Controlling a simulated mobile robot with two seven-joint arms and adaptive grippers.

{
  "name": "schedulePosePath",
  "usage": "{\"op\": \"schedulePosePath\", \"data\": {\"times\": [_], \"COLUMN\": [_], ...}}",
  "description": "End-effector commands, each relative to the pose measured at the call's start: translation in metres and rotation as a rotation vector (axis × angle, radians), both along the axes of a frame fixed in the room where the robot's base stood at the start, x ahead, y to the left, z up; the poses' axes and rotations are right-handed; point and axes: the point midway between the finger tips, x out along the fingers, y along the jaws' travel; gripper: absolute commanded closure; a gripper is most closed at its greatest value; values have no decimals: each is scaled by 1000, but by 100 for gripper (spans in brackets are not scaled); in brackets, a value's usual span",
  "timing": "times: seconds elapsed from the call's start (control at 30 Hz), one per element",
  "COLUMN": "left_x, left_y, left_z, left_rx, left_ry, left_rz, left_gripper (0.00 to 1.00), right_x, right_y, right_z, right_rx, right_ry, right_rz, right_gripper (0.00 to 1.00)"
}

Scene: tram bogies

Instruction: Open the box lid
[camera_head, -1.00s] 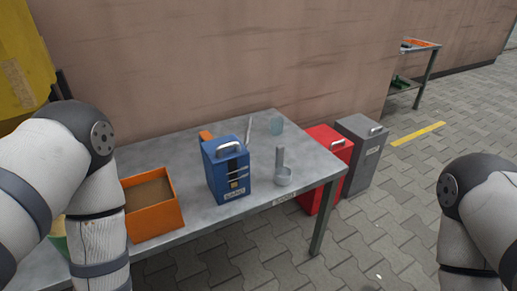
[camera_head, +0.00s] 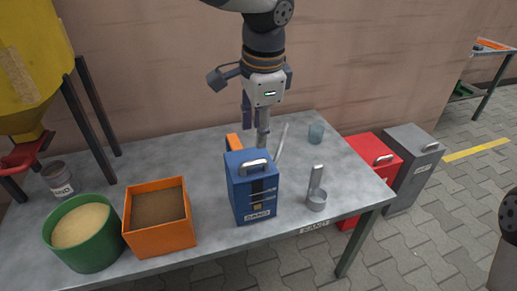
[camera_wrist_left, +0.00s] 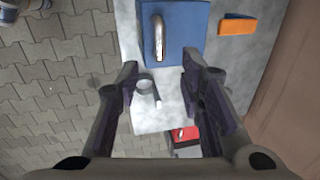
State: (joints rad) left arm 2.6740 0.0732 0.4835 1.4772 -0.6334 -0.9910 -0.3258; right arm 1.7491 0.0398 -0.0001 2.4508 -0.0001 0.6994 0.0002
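A blue box (camera_head: 240,205) with a metal handle (camera_head: 254,167) on its lid stands upright on the grey table (camera_head: 215,240). Its lid looks shut. My left gripper (camera_head: 257,122) hangs pointing down above and behind the box in the head view, apart from it. In the left wrist view its two dark fingers (camera_wrist_left: 160,70) are spread wide with nothing between them held. There the blue box (camera_wrist_left: 188,25) and its handle (camera_wrist_left: 159,38) lie beyond the fingertips. My right gripper is out of view.
An orange bin (camera_head: 157,243) and a green tub (camera_head: 88,262) stand left of the box. Red (camera_head: 372,150) and grey (camera_head: 418,162) boxes stand beyond the table.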

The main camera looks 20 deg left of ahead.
Motion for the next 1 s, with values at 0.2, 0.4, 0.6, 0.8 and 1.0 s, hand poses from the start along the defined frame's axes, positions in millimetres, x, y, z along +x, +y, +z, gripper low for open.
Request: {"op": "schedulePosePath", "data": {"times": [0.2,0.4,0.6,0.8,1.0], "left_x": [9,14,15,15,15], "left_y": [6,9,10,10,10], "left_z": [-62,-88,-91,-90,-90], "left_rx": [-1,-2,-2,-2,-2], "left_ry": [10,6,1,2,2], "left_rz": [0,1,1,1,1], "left_gripper": [65,65,65,86,100], "right_x": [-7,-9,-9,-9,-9], "right_y": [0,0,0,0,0], "right_z": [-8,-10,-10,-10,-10], "right_rx": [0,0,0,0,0], "right_ry": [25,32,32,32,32], "right_rz": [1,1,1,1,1], "right_gripper": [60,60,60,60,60]}}
